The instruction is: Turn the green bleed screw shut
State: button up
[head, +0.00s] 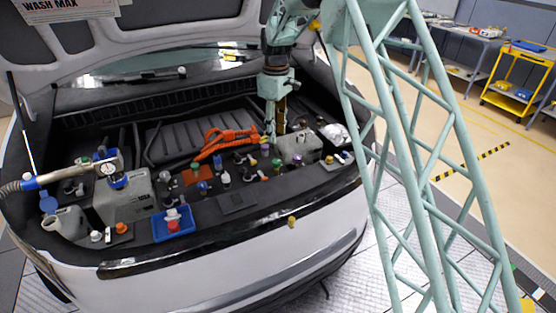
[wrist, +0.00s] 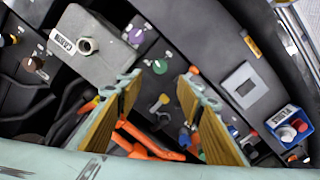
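My gripper (head: 271,132) points down over the engine bay, beside the grey tank. In the wrist view my gripper (wrist: 160,82) has its two yellow-padded fingers spread wide, with nothing held between them. A green-topped screw (wrist: 160,67) shows just beyond the gap between the fingertips, near the tank's side. It seems to be the green top (head: 277,162) left of the tank in the head view. I see no finger touching it. Another green piece (wrist: 201,157) is partly hidden by the right finger. The green screw's turn position cannot be told.
The grey tank (wrist: 98,64) with an open neck stands close by. A purple knob (wrist: 135,36) and a yellow-topped fitting (wrist: 160,103) flank the green screw. Orange hoses (head: 228,140) run behind. A blue tray (head: 173,222) with caps sits front left.

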aim_at(277, 161)
jog(key=shift+f, duration=0.15)
jog(key=shift+f+b, duration=0.8)
jog(key=shift+f, duration=5.9)
jog(key=c, duration=0.8)
